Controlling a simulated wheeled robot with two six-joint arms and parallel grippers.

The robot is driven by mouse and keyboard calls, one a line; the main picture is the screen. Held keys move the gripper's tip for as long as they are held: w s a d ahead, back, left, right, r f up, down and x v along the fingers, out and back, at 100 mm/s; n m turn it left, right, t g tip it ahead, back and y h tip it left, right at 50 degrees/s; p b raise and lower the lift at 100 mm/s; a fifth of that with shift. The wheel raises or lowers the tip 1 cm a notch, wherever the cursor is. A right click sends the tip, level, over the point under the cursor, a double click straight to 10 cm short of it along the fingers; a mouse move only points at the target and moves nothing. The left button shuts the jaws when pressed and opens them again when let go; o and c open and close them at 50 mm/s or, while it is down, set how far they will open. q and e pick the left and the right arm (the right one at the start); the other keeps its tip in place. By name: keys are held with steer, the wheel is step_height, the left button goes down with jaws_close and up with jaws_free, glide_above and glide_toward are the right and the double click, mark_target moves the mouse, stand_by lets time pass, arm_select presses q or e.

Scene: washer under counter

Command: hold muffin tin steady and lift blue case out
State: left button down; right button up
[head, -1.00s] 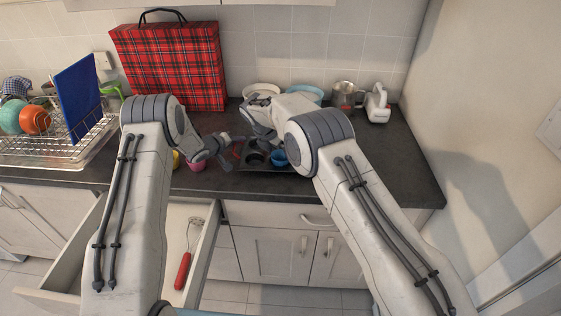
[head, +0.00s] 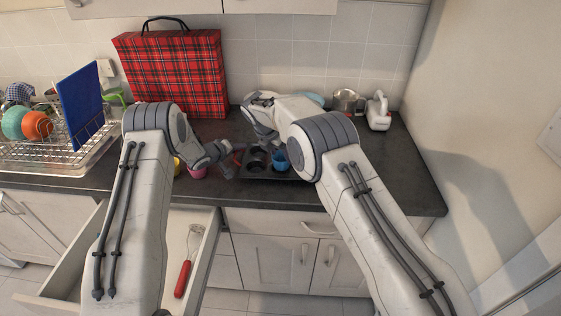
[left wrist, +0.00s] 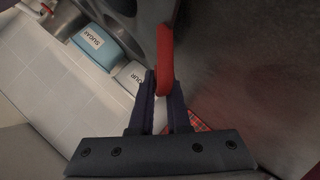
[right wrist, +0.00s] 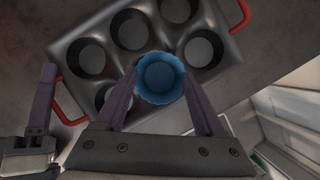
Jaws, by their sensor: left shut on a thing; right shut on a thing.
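The dark muffin tin (head: 256,172) lies on the counter near its front edge. A red handle (left wrist: 165,62) at its left end sits between the fingers of my left gripper (left wrist: 163,92), which is shut on it. The blue case (right wrist: 160,78) sits over a front cup of the tin (right wrist: 150,58); it also shows in the head view (head: 281,160). My right gripper (right wrist: 163,98) is shut on the case's sides. It appears slightly raised, but how far its base clears the cup is hidden. The other visible cups look empty.
A pink case (head: 197,173) and a yellow case (head: 177,166) stand left of the tin. Behind are a blue sugar canister (left wrist: 95,42), a metal jug (head: 346,101) and a white appliance (head: 378,112). A plaid bag (head: 172,72) stands at the wall. An open drawer (head: 208,262) lies below.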

arm_select(q)
steer(key=shift+s+f, duration=0.2)
steer(key=shift+f, duration=0.25)
arm_select(e)
step_height(320, 180, up, 7)
arm_select(q)
steer(key=c, duration=0.8)
jaws_free()
steer(key=shift+w+r, duration=0.1)
steer(key=shift+r, duration=0.15)
